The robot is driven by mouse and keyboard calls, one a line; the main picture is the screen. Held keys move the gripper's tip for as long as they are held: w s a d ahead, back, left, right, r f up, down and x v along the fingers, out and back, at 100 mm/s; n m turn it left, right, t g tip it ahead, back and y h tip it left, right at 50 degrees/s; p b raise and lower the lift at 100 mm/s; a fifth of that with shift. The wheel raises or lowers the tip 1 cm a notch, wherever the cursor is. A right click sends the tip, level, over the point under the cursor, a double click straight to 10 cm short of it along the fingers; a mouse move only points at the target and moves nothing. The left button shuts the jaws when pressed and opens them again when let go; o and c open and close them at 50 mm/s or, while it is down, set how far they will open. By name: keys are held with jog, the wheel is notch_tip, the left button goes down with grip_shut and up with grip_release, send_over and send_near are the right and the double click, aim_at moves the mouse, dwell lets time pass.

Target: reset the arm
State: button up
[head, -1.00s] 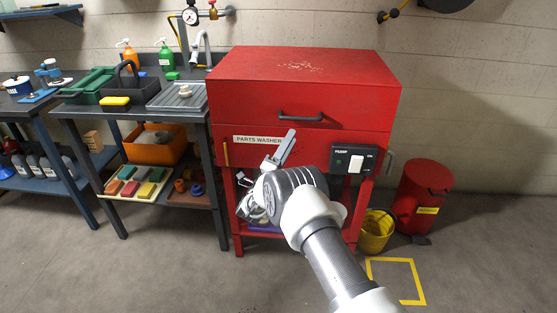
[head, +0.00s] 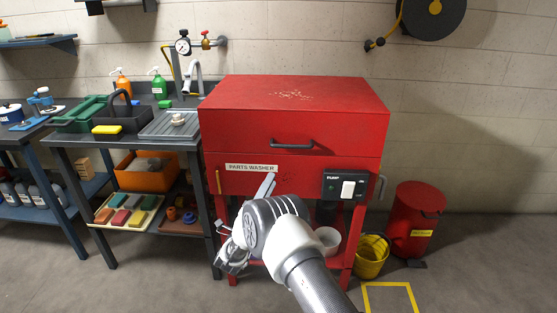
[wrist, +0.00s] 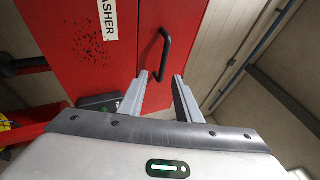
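My gripper (wrist: 160,78) is open and empty, its two fingers apart with nothing between them in the wrist view. In the head view my arm reaches up from the lower right, and the gripper (head: 250,212) is in front of the red parts washer (head: 292,105). The wrist view shows the washer's red front (wrist: 105,45) and its dark handle (wrist: 155,57) beyond the fingertips. I cannot tell how far the fingers are from the washer. My arm hides part of the washer's lower shelf.
A dark bench (head: 75,139) with a sink, bottles and sponges stands left of the washer. A yellow bucket (head: 371,258) and a red bin (head: 415,222) stand to its right. A white container (head: 328,238) shows below the washer. The floor at right is clear around a yellow outline.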

jog(key=w+r+n+y, duration=0.3)
jog(key=r, duration=0.3)
jog(key=w+r+n+y, duration=0.3)
jog(key=w+r, duration=0.1)
jog(key=r, duration=0.3)
notch_tip(320, 180, up, 10)
jog(key=s+d+n+g+y, duration=0.2)
jog(key=n+g+y, duration=0.15)
jog(key=n, duration=0.25)
jog(key=s+d+r+n+g+y, duration=0.1)
jog(key=s+d+r+n+g, duration=0.2)
jog(key=s, duration=0.5)
jog(key=s+d+r+n+g+y, duration=0.1)
jog(key=s+d+r+n+g, duration=0.1)
jog(key=s+d+n, duration=0.35)
jog(key=s+d+f+n+g+h, duration=0.1)
jog(key=s+d+f+g, duration=0.2)
jog(key=s, duration=0.9)
jog(key=s+d+f+n+g+h, duration=0.15)
jog(key=s+d, duration=0.35)
jog(key=s, duration=0.6)
jog(key=s+d+f+n+g, duration=0.15)
jog(key=s+d+f, duration=0.25)
jog(key=s, duration=0.8)
notch_tip(320, 180, up, 22)
jog(key=w+p, duration=0.1)
jog(key=p, duration=2)
jog(key=shift+a+f+g, duration=0.2)
jog(key=shift+f+g, duration=0.05)
jog(key=shift+g, duration=0.1)
